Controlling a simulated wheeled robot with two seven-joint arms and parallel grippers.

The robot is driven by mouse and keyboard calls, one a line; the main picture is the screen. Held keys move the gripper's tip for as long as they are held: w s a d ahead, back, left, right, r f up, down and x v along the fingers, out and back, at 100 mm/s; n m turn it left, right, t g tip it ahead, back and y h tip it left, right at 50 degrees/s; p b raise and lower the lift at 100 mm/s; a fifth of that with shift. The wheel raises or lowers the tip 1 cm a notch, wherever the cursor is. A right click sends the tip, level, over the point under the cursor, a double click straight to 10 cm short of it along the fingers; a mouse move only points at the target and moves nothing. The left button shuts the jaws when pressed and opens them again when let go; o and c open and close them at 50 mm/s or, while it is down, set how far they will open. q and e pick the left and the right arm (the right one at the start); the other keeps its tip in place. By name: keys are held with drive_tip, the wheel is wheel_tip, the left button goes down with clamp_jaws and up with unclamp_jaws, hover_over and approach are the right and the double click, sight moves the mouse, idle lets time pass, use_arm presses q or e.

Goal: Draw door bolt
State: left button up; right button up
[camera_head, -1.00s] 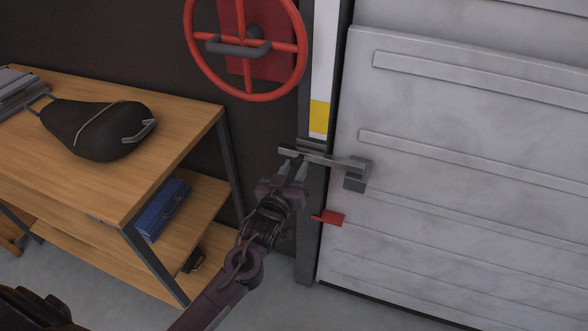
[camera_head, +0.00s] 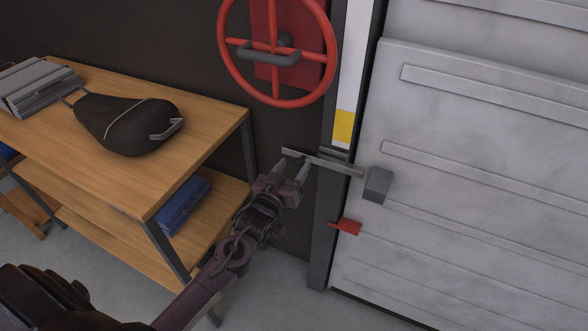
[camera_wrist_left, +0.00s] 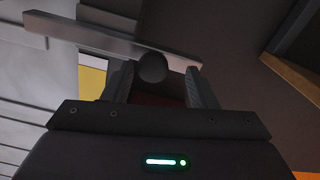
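The door bolt is a flat grey bar (camera_head: 330,164) across the dark door post, with a round knob (camera_wrist_left: 152,67) seen in the left wrist view. Its right end lies just left of the grey block-shaped keeper (camera_head: 377,185) on the pale door (camera_head: 470,190); a small gap seems to show between them. My left gripper (camera_head: 292,170) is at the bar's left part. Its fingers (camera_wrist_left: 162,88) are parted, one on each side of the knob. The knob sits close to the left finger, with space before the right one. My right gripper is not in view.
A red handwheel (camera_head: 277,48) is on the wall above the bolt. A red tab (camera_head: 347,227) sticks out below it. A wooden shelf bench (camera_head: 215,120) stands at left with a dark bag-like object (camera_head: 130,125) and a blue box (camera_head: 184,205).

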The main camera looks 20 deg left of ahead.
use_arm(q)
drive_tip(key=shift+s+d, duration=0.1)
drive_tip(key=shift+d, duration=0.05)
drive_tip(key=shift+s, duration=0.3)
drive_tip(key=s+b, duration=0.1)
drive_tip(key=s, duration=0.6)
drive_tip(key=shift+a, duration=0.2)
drive_tip(key=shift+f, duration=0.1)
drive_tip(key=s+f+m+g, duration=0.1)
drive_tip(key=s+f+g, duration=0.25)
drive_tip(key=f, duration=0.75)
drive_tip(key=s+f+g, duration=0.2)
drive_tip(key=s+f, duration=0.2)
drive_tip(key=f, duration=0.8)
drive_tip(key=s+f+m+g, duration=0.1)
drive_tip(key=s+f+g, duration=0.2)
drive_tip(key=f, duration=0.8)
drive_tip(key=s+f+m+g, duration=0.1)
drive_tip(key=s+f+g, duration=0.3)
drive_tip(key=s+f, duration=0.5)
drive_tip(key=s+d+f+m+g, duration=0.1)
drive_tip(key=s+f+g, duration=0.3)
drive_tip(key=s+f, duration=0.6)
drive_tip(key=s, duration=1)
drive_tip(key=shift+s+m+y, duration=0.3)
drive_tip(key=shift+s+m, duration=0.05)
drive_tip(key=shift+m, duration=0.05)
